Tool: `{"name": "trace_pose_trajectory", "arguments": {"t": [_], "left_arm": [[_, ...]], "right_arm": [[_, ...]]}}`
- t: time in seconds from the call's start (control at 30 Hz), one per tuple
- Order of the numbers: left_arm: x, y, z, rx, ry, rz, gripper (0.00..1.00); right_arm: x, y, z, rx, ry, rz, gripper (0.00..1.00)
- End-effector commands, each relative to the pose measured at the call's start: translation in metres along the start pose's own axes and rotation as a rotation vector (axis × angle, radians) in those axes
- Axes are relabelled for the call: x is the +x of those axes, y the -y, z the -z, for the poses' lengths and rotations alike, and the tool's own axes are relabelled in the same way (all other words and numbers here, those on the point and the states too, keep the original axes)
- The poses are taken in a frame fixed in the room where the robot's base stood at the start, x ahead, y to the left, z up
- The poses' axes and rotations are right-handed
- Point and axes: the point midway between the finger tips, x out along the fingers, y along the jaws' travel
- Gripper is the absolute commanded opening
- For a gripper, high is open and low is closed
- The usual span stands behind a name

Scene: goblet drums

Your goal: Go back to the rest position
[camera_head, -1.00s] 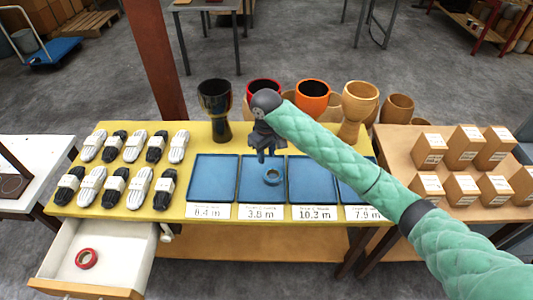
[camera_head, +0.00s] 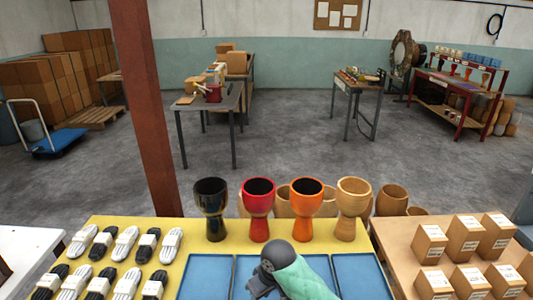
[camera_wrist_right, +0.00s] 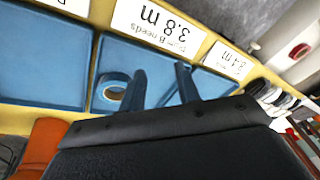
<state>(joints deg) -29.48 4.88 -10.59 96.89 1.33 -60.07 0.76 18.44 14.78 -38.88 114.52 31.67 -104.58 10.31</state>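My right gripper (camera_head: 258,290) is over the yellow table, low in the head view. In the right wrist view its two fingers (camera_wrist_right: 162,86) are apart with nothing held between them. A blue tape roll (camera_wrist_right: 113,88) lies in the blue tray (camera_wrist_right: 103,62) labelled 3.8 m, beside one finger in the picture. My left gripper is not in view. In the head view the gripper's tips and the trays' near parts are cut off or hidden.
Goblet drums stand along the table's back: dark (camera_head: 212,205), red (camera_head: 258,205), orange (camera_head: 305,205) and wooden (camera_head: 352,205). Black and white packs (camera_head: 125,243) lie left. Cardboard boxes (camera_head: 465,236) stand on the right table. A red-brown post (camera_head: 150,110) rises behind the table. Floor beyond is open.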

Motion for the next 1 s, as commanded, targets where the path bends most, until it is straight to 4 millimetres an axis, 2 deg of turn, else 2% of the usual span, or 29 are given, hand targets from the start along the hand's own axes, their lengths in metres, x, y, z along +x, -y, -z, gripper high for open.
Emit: {"name": "trace_pose_trajectory", "arguments": {"t": [0.03,0.23,0.57,1.0], "left_arm": [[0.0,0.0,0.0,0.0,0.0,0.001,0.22],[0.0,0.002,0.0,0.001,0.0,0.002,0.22],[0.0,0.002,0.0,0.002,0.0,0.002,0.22],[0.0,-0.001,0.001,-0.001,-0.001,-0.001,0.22]], "right_arm": [[0.004,0.004,-0.011,0.016,-0.013,0.009,0.32],[0.011,0.009,-0.048,0.081,-0.072,0.015,0.32],[0.016,0.006,-0.123,0.21,-0.139,-0.02,0.32],[0.006,-0.007,-0.247,0.384,-0.157,-0.147,0.32]]}}
